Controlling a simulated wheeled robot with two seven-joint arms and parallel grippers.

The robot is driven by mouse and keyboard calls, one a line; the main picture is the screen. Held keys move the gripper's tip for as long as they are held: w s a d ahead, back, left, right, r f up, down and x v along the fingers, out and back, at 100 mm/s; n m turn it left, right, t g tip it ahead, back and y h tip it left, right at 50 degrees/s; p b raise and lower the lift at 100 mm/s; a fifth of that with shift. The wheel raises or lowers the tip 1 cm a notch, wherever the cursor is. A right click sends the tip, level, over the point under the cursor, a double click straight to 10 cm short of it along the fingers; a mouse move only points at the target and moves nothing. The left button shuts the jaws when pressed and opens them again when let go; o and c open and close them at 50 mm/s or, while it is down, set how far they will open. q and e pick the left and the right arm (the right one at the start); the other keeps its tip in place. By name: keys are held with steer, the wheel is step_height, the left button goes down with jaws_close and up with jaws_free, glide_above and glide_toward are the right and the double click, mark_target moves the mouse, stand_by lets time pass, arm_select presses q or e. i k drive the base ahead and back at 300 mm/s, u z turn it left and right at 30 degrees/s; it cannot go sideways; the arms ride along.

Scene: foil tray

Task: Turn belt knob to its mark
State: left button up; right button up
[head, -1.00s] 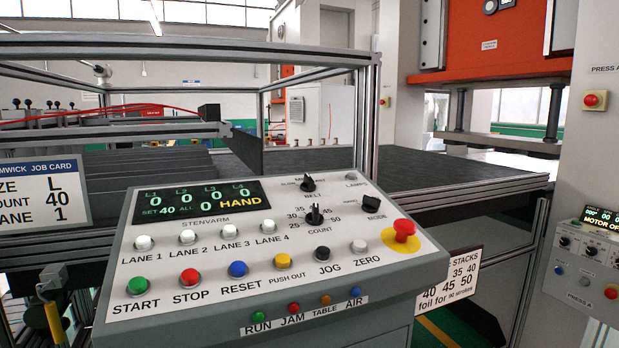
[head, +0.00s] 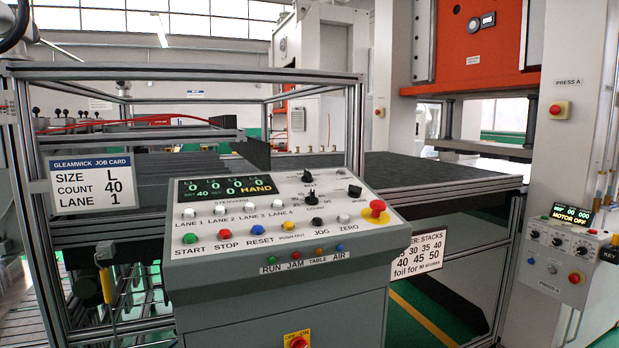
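The control panel (head: 290,232) stands in the middle of the head view. The belt knob (head: 307,177) is a small black knob at the panel's upper right. Its scale lettering and mark are too small to read, and I cannot tell exactly where it points. The black count knob (head: 311,198) sits just below it, and the black mode knob (head: 355,191) is to the right. The display (head: 225,188) reads HAND, SET 40 and zeros for the lanes. Neither of my grippers shows in the view.
A red mushroom button (head: 377,207) stands up at the panel's right. Coloured buttons line its front. A job card (head: 93,183) reads size L, count 40, lane 1. A metal frame (head: 190,69) rises behind the panel. A press box (head: 560,258) is at right.

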mark_target(308, 178)
steer(key=z, duration=0.15)
steer(key=k, duration=0.4)
steer(key=u, duration=1.1)
steer(key=i, duration=0.7)
steer(key=z, duration=0.6)
steer(key=i, duration=0.65)
steer(key=z, duration=0.75)
